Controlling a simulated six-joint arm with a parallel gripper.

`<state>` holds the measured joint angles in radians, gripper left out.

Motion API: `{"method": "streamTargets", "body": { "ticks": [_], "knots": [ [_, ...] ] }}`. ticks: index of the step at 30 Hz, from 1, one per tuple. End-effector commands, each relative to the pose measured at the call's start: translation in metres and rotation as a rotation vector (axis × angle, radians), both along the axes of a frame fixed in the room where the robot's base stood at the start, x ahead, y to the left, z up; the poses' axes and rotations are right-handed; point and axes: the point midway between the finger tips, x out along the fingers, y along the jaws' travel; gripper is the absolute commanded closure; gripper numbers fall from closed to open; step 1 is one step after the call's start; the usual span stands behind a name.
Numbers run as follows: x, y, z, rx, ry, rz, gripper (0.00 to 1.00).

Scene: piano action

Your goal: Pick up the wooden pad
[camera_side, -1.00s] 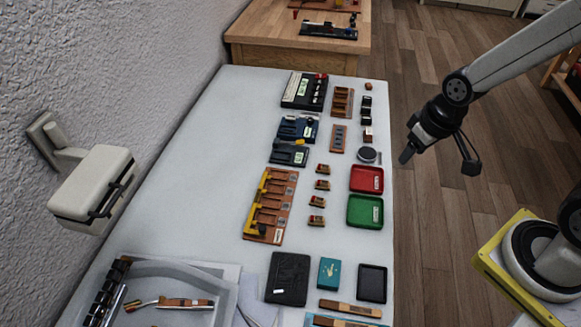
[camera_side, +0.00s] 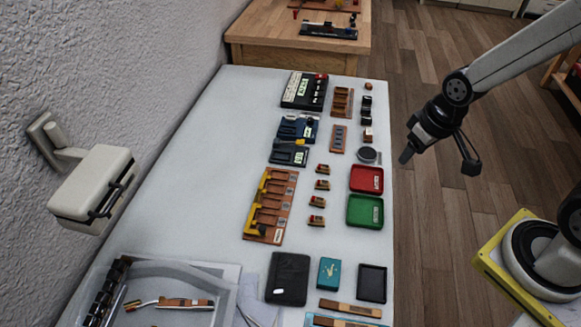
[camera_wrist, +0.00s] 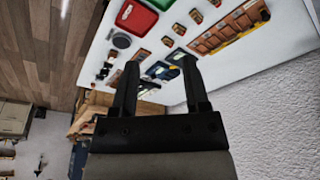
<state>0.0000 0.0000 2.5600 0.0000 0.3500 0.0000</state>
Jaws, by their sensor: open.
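Several small wooden blocks with red and pale tops (camera_side: 317,202) stand in a column on the white table, right of the long wooden rack. A lone small wooden block (camera_side: 368,86) sits at the table's far right corner, and another (camera_side: 368,135) is below the black pieces. I cannot tell which of these is the wooden pad. My gripper (camera_side: 438,162) is open and empty, off the table's right edge, apart from everything. In the wrist view my open fingers (camera_wrist: 160,62) have nothing between them that they touch; small blocks (camera_wrist: 179,29) show beyond them.
A red tray (camera_side: 367,179) and a green tray (camera_side: 365,211) lie near the right edge. The wooden rack with yellow parts (camera_side: 270,206) is left of the blocks. A black tray (camera_side: 372,283) and a grey bin (camera_side: 222,272) are nearer. The table's left middle is clear.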

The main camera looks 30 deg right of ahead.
Motion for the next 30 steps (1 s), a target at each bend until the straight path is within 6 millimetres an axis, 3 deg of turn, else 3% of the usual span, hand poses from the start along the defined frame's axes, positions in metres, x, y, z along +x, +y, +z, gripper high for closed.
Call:
{"method": "streamTargets", "body": {
  "ticks": [13, 15, 30],
  "knots": [
    [0.000, 0.000, 0.000, 0.000, 0.000, 0.000, 0.41],
    [0.000, 0.000, 0.000, 0.000, 0.000, 0.000, 0.26],
    [0.010, -0.002, -0.005, -0.021, -0.008, 0.023, 0.26]
  ]
}}
